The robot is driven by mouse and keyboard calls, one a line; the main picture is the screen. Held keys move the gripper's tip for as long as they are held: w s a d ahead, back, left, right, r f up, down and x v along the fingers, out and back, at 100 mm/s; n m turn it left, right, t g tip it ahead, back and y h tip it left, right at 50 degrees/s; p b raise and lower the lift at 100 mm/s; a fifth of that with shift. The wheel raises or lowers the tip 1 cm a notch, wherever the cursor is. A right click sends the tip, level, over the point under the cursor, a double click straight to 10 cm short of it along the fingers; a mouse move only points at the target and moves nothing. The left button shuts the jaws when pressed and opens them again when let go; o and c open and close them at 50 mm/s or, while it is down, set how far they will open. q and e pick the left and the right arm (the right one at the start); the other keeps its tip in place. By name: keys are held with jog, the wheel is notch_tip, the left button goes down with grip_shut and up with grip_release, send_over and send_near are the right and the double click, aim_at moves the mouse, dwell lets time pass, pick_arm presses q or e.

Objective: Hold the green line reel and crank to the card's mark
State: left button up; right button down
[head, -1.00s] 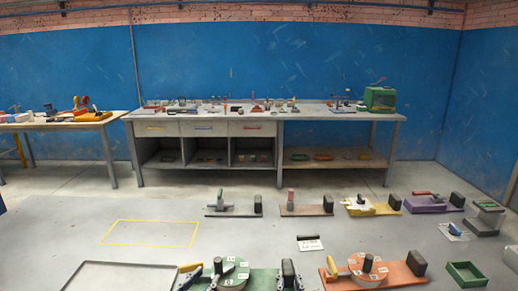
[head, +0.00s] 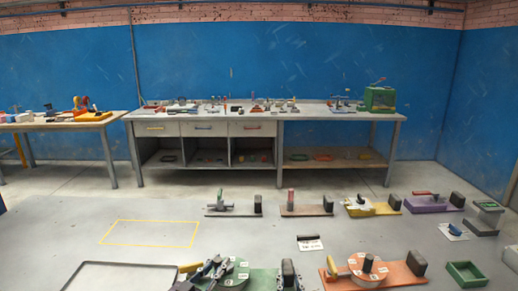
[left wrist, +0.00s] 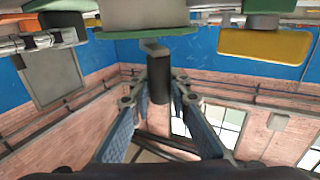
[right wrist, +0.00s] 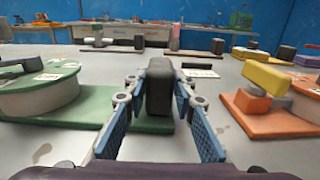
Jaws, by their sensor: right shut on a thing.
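The green line reel stands at the bottom centre of the head view. My right gripper (head: 290,283) is shut on that block. My left gripper (head: 212,268) is over the drum. In the left wrist view, its fingers (left wrist: 162,88) stand on both sides of the dark crank knob (left wrist: 157,76); whether they press on it is unclear.
An orange reel (head: 366,276) stands close on the right, with a green open box (head: 465,273) beyond it. A grey tray (head: 120,278) lies at the left. Several boards with grip blocks stand in a row behind.

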pick_arm(q)
grip_shut()
jog(key=shift+w+m+h, duration=0.15)
jog(key=shift+m+h, duration=0.15)
jog(key=shift+h, duration=0.2)
jog(key=shift+w+a+m+g+h, duration=0.15)
jog(key=shift+w+m+g+h, duration=0.1)
jog(key=shift+m+g+h, duration=0.55)
jog(key=shift+w+a+m+g+h, duration=0.2)
jog(key=shift+m+g+h, duration=0.4)
jog(key=shift+g+h, duration=0.2)
jog(key=shift+w+a+m+g+h, duration=0.1)
jog(key=shift+w+m+g+h, duration=0.15)
jog(key=shift+m+g+h, duration=0.55)
jog(key=shift+w+a+m+g+h, duration=0.1)
jog(key=shift+m+g+h, duration=0.2)
jog(key=shift+g+h, duration=0.4)
jog(key=o, duration=0.6)
grip_release()
